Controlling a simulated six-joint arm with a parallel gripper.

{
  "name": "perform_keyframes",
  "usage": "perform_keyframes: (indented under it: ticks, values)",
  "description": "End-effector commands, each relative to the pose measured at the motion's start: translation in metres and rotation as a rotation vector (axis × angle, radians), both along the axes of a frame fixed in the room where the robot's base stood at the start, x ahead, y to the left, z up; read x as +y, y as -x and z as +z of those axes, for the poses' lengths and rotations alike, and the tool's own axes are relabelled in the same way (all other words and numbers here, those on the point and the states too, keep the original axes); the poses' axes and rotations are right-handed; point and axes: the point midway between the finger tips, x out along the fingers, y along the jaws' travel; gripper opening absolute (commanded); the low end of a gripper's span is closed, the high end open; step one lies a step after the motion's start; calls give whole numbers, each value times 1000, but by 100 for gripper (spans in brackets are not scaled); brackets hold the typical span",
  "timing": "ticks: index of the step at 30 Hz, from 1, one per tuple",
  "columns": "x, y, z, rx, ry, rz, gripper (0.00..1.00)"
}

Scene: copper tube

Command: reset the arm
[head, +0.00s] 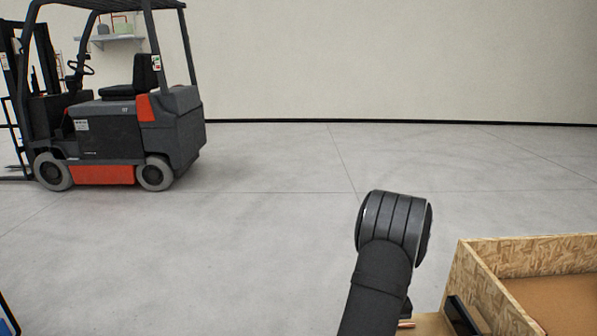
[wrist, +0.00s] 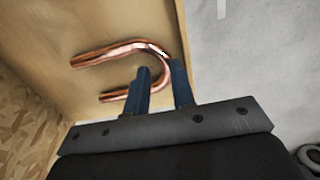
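A U-shaped copper tube (wrist: 122,50) shows in the wrist view over a tan board-like surface, its bend toward the right and its two ends toward the left. My gripper (wrist: 161,66) has two blue fingers on either side of the bend, one inside the U and one outside it. The bend fills most of the gap between the fingertips; I cannot tell whether the fingers press on it or merely stand around it. In the head view my arm hides the gripper, and only a small copper end (head: 406,324) shows beside the arm.
A wooden chipboard crate (head: 530,243) with a brown floor stands at the lower right, close to my arm. A dark object (head: 462,314) lies by its left wall. A forklift (head: 125,115) is parked far left. The grey floor (head: 270,230) between is clear.

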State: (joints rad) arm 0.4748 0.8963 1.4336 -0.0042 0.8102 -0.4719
Motion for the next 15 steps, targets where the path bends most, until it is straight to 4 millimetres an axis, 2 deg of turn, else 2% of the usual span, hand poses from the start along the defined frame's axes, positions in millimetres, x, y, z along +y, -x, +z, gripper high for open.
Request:
perform_keyframes:
  ticks: [1,2,3,6,15]
  values:
    - [0,1,-11,3,-2,0,23]
    - [0,0,-11,1,0,0,23]
    - [-1,-1,1,-4,2,0,23]
    - [0,-1,15,-3,1,0,23]
    - [0,0,29,0,0,0,23]
